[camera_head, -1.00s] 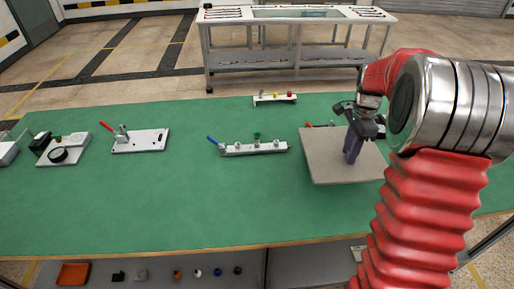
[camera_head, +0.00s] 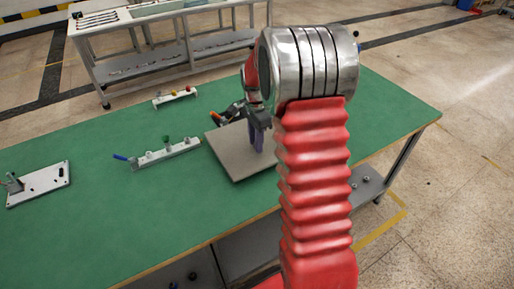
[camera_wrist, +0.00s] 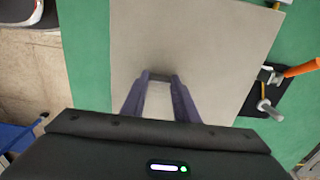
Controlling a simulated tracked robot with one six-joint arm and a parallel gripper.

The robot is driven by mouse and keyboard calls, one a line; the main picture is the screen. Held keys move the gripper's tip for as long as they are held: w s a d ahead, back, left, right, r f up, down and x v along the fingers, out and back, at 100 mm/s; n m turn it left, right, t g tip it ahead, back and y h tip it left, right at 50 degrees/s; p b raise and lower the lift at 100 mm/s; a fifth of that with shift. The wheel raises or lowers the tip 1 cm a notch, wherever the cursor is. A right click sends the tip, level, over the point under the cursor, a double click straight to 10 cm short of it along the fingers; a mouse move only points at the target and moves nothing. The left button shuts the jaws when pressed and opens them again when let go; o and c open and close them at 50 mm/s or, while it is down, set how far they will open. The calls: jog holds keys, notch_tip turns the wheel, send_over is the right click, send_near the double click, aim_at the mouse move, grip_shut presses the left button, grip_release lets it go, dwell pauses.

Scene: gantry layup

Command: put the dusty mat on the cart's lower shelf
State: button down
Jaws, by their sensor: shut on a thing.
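A flat grey-beige square mat (camera_head: 236,155) shows over the green table, partly behind my arm. My gripper (camera_head: 257,139) is shut on it, with the purple fingers pointing down at its surface. In the wrist view the mat (camera_wrist: 190,40) fills the middle, and the gripper's fingers (camera_wrist: 161,82) meet it. I cannot tell how high the mat is above the table. A blue edge (camera_wrist: 20,138) at the wrist view's lower left cannot be identified.
The green table (camera_head: 100,215) holds a toggle-clamp plate (camera_head: 38,184), a long fixture with a blue handle (camera_head: 165,152) and a small strip with knobs (camera_head: 175,96). A grey bench (camera_head: 150,60) stands behind. Floor at right (camera_head: 440,170) is open.

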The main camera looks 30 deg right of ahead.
jog(key=shift+f, duration=1.85)
jog(key=shift+f, duration=0.1)
jog(key=c, duration=1.4)
grip_release()
notch_tip(320, 180, up, 12)
